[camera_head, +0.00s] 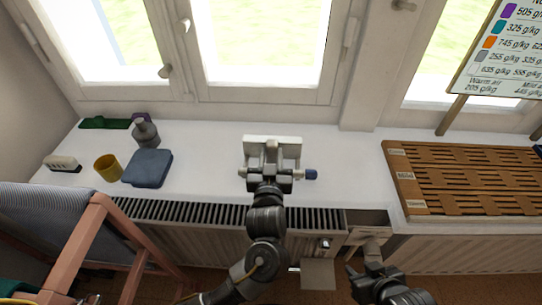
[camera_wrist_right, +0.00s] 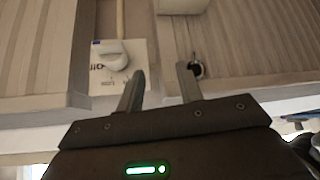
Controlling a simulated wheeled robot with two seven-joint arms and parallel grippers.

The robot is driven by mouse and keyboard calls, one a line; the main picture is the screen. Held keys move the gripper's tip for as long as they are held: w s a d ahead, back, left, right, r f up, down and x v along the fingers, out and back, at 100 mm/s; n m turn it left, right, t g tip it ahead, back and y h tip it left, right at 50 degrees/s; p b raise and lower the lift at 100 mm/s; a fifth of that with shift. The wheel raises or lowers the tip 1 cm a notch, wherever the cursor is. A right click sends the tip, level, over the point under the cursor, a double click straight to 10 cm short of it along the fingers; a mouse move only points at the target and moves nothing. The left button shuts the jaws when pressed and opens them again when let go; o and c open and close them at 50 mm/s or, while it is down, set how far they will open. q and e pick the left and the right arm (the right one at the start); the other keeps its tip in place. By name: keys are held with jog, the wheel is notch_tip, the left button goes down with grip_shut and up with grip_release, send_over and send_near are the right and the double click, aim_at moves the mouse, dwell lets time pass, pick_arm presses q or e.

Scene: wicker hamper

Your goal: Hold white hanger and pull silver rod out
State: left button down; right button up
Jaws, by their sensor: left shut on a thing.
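A white bracket-like piece, which looks like the white hanger (camera_head: 287,143), is on the white sill in the middle of the head view. My left gripper (camera_head: 269,176) is at its near side and shut on it; the fingers hide the contact. A short rod with a blue end (camera_head: 311,174) sticks out to the right of the left gripper. I cannot tell whether this is the silver rod, as its middle is hidden. My right gripper (camera_head: 362,268) is low, in front of the radiator. In the right wrist view its fingers (camera_wrist_right: 160,80) are apart with nothing between them.
A slatted wooden board (camera_head: 465,178) lies on the right of the sill. A blue box (camera_head: 147,168), yellow cup (camera_head: 108,167) and grey bottle (camera_head: 145,132) stand on the left. The radiator grille (camera_head: 215,213) runs below. A white dial (camera_wrist_right: 110,56) shows in the wrist view.

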aim_at(316, 171)
jog(key=shift+o, duration=1.2)
jog(key=shift+a, duration=0.1)
jog(key=shift+o, duration=1)
jog(key=w+a+r+n+t+y, duration=0.2)
jog(key=w+a+r+n, duration=0.2)
jog(key=w, duration=0.3)
jog(key=shift+a+r+n+t+y, duration=0.15)
jog(key=shift+r+n+t+y, duration=0.15)
jog(key=shift+r+n, duration=0.35)
jog(key=w+a+r+n+g+y, duration=0.2)
jog(key=w+a+r+n+y, duration=0.35)
jog(key=a+n, duration=0.35)
jog(key=w+d+n+g, duration=0.1)
jog(key=d+g, duration=0.1)
jog(key=w+d+r+n+g, duration=0.1)
jog(key=w+d+n+g, duration=0.1)
jog(key=d, duration=0.1)
jog(key=w+d+n+g, duration=0.1)
jog(key=w+d+g, duration=0.1)
jog(key=g, duration=0.1)
jog(key=shift+d+r, duration=0.2)
jog(key=shift+d, duration=0.15)
jog(key=w+r+m, duration=0.1)
jog(key=w+d+r+m, duration=0.1)
jog(key=w+r, duration=0.1)
jog(key=w+d+r+m+g, duration=0.1)
jog(key=shift+w+d+r, duration=0.1)
jog(key=shift+w+r, duration=0.2)
jog(key=shift+r, duration=0.1)
jog(key=shift+x, duration=5.05)
